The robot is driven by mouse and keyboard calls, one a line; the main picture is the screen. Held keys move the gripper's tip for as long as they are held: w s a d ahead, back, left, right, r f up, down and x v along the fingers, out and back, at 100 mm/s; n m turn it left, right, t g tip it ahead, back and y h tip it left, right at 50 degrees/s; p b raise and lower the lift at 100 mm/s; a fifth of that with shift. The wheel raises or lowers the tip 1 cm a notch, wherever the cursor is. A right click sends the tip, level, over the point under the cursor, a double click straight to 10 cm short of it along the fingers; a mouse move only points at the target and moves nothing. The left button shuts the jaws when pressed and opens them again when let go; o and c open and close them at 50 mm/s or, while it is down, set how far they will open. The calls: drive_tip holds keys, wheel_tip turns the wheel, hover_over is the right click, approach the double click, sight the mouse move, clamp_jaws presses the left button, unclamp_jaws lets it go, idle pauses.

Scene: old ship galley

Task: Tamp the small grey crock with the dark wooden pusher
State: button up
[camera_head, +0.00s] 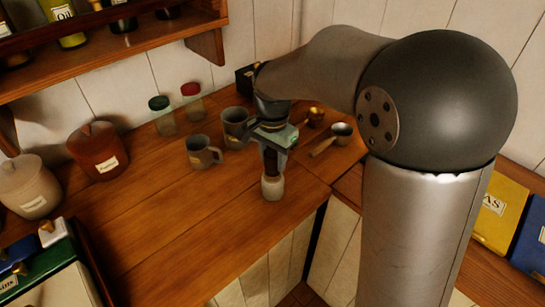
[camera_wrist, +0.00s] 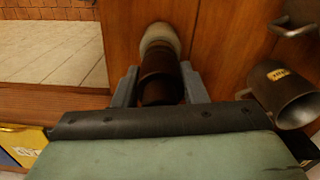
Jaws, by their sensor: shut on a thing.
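The small grey crock (camera_head: 272,188) stands upright on the wooden counter near its front edge. It also shows in the wrist view (camera_wrist: 160,36), at the top centre, pale and partly covered by the pusher. My gripper (camera_head: 271,150) is directly above the crock, pointing down, and is shut on the dark wooden pusher (camera_head: 270,163). In the wrist view the pusher (camera_wrist: 159,75) sits between both fingers, its far end at the crock's mouth. The crock's inside is hidden, so I cannot tell how deep the pusher reaches.
Two grey mugs (camera_head: 203,155) (camera_head: 234,125) stand left of my gripper. Behind are a green-lidded jar (camera_head: 162,118) and a red-lidded jar (camera_head: 192,103). A small pan (camera_head: 340,133) and a brass item (camera_head: 315,115) lie right. The counter's front left (camera_head: 170,230) is clear.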

drive_tip(key=shift+r+p, duration=1.75)
drive_tip(key=shift+r, duration=1)
